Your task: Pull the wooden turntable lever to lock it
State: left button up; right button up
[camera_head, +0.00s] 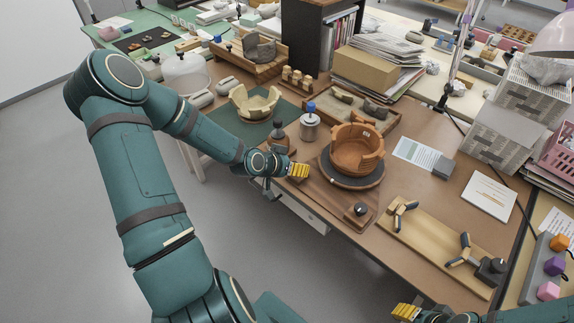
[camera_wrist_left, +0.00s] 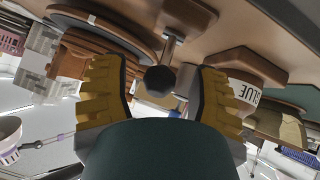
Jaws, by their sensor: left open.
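The turntable has a dark round disc (camera_head: 336,177) on a brown wooden base (camera_head: 318,192), with a partly rebuilt terracotta pot (camera_head: 357,150) on it. My left gripper (camera_head: 299,171) is at the base's left side. In the left wrist view the gripper (camera_wrist_left: 163,88) is open. Its yellow fingers stand either side of a lever with a pale stem (camera_wrist_left: 170,50) and a dark ball knob (camera_wrist_left: 158,79); it is not clear whether they touch. The gripper hides this lever in the head view. My right gripper (camera_head: 405,312) shows only partly at the bottom edge.
A black knob (camera_head: 361,210) sits at the base's front corner. A dark-capped brown jar (camera_head: 278,137) and a blue-capped grey jar (camera_head: 310,124) stand close behind my left gripper. A wooden board with clamps (camera_head: 430,238) lies front right.

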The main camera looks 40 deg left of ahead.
pick_arm(q)
jog(key=v, duration=1.2)
jog(key=shift+d, duration=0.15)
dwell(0.5)
